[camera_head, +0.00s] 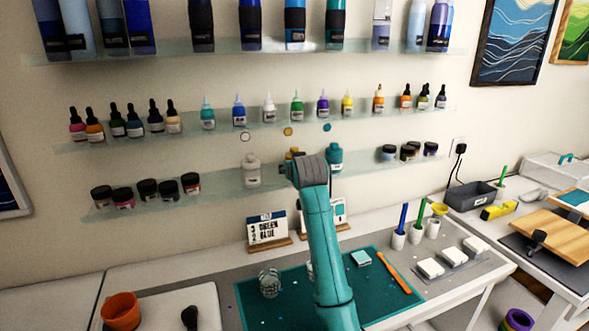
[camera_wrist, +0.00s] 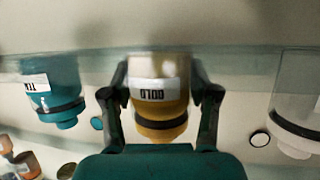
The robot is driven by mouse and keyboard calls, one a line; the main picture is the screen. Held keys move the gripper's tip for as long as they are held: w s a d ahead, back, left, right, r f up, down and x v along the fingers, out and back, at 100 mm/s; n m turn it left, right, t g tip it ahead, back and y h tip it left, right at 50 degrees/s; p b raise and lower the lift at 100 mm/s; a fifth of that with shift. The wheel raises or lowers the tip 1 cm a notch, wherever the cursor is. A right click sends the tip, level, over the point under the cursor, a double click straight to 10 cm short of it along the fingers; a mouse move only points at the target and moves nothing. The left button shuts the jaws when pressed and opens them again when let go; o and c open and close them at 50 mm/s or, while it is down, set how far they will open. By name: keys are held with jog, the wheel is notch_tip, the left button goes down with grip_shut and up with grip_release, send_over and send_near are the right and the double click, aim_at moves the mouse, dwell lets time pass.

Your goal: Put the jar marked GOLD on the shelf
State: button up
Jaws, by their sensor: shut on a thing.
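The jar marked GOLD (camera_wrist: 160,112) is gold-coloured with a dark band, and its label reads upside down in the wrist view. My gripper (camera_wrist: 163,95) is shut on it, one finger on each side. In the head view only a bit of the gold jar (camera_head: 292,153) shows behind my arm. It is at the lowest glass shelf (camera_head: 222,184), between a white jar (camera_head: 251,170) and a teal jar (camera_head: 334,158). Its base is close to the shelf in the wrist view; I cannot tell whether it touches.
On the wall above are a white ring (camera_head: 245,136), a gold dot (camera_head: 288,131) and a teal dot (camera_head: 327,127). Small dark-lidded pots (camera_head: 147,190) stand on the shelf's left. A row of bottles (camera_head: 297,107) stands on the shelf above. A sign (camera_head: 267,228) stands on the table below.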

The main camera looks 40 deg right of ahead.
jog(key=o, duration=1.4)
jog(key=shift+o, duration=0.2)
jog(key=shift+s+a+r, duration=0.1)
jog(key=shift+r, duration=0.05)
jog(key=v, duration=1.1)
jog(key=shift+s+a, duration=0.25)
jog(key=shift+s, duration=0.1)
